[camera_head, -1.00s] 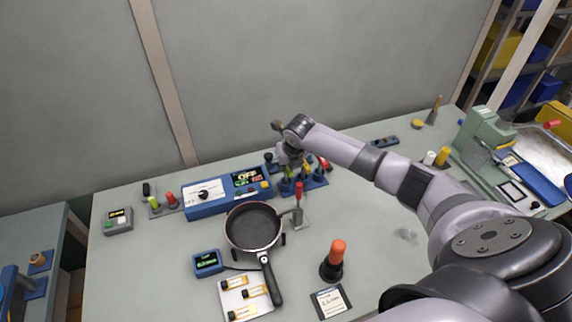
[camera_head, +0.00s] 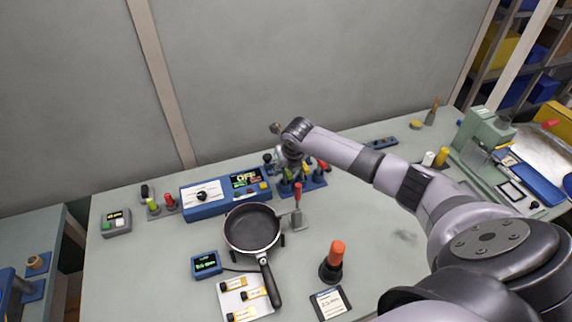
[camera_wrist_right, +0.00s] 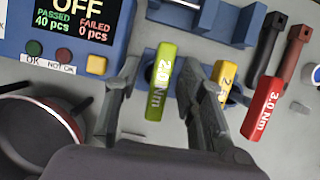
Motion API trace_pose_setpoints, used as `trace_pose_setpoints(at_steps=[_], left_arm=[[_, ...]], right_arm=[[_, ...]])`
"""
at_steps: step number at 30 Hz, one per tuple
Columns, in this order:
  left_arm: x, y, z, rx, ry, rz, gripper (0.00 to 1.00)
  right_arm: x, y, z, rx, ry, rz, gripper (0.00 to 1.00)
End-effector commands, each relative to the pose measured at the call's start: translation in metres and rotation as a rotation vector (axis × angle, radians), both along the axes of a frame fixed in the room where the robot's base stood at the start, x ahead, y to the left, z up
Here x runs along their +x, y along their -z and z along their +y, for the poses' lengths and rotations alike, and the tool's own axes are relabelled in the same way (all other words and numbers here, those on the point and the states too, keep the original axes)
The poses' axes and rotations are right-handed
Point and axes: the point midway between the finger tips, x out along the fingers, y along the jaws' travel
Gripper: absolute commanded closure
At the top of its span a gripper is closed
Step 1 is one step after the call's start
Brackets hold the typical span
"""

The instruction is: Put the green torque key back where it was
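The green torque key (camera_wrist_right: 161,82), marked 2.0 Nm, stands at the blue key rack (camera_wrist_right: 221,18). In the right wrist view it lies between the two fingers of my right gripper (camera_wrist_right: 160,72), with a narrow gap visible on each side. That gripper is open around the key, not clamped on it. In the head view my right gripper (camera_head: 289,164) is over the left end of the rack (camera_head: 316,184), partly covering the keys. Whether the key is fully seated in its slot is hidden. My left gripper is not in view.
A yellow key (camera_wrist_right: 226,78) stands close beside my right finger, and a red 3.0 Nm key (camera_wrist_right: 263,108) is further right. The blue control box (camera_head: 221,197) adjoins the rack's left. A frying pan (camera_head: 252,229) and a red-handled tool (camera_head: 298,196) stand in front.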

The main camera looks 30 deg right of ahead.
Motion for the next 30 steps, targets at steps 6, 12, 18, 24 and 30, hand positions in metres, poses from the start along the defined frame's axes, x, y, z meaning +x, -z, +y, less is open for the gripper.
trace_pose_setpoints(at_steps=[6,12,18,24,30], left_arm=[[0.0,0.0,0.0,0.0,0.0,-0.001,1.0],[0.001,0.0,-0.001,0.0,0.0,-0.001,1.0],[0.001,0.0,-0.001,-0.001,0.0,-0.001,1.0],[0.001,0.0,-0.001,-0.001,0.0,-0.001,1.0],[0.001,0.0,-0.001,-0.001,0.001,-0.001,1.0]], right_arm=[[-0.01,-0.026,0.0,-0.004,-0.002,-0.003,0.63],[-0.026,-0.067,0.004,-0.003,-0.001,-0.005,0.63],[-0.039,-0.097,0.007,-0.001,-0.001,-0.003,0.63],[-0.044,-0.109,0.008,-0.001,0.001,-0.002,0.63],[-0.045,-0.11,0.008,0.0,0.001,-0.001,0.63]])
